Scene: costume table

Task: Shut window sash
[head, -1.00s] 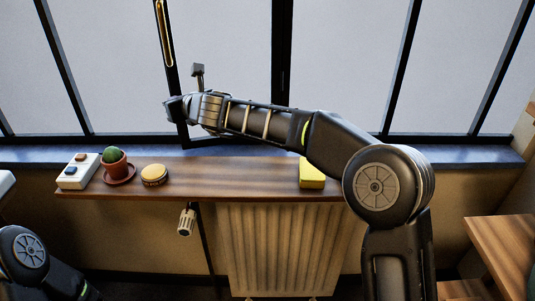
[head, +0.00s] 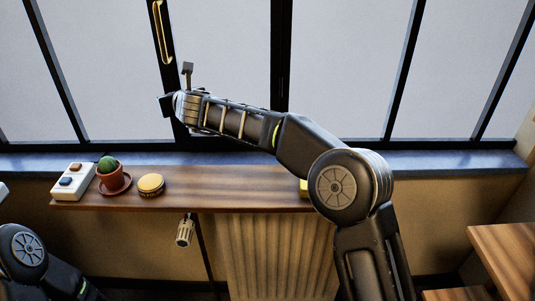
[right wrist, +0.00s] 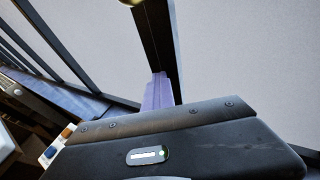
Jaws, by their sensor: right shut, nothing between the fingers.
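The window sash (head: 166,68) is a tall dark-framed pane with a brass handle (head: 159,30) on its left upright. Its lower edge stands out over the sill, so it looks slightly ajar. My right gripper (head: 166,105) is shut and empty, at the lower part of that upright; I cannot tell whether it touches. In the right wrist view, the sash upright (right wrist: 154,35) rises just beyond my wrist housing, with the end of the brass handle (right wrist: 130,2) at the top.
On the wooden shelf (head: 230,190) below the sill are a switch box (head: 72,182), a potted cactus (head: 109,175), a round yellow tin (head: 151,184) and a mostly hidden yellow block (head: 303,187). A radiator (head: 275,250) is underneath. A wooden table (head: 500,255) stands at right.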

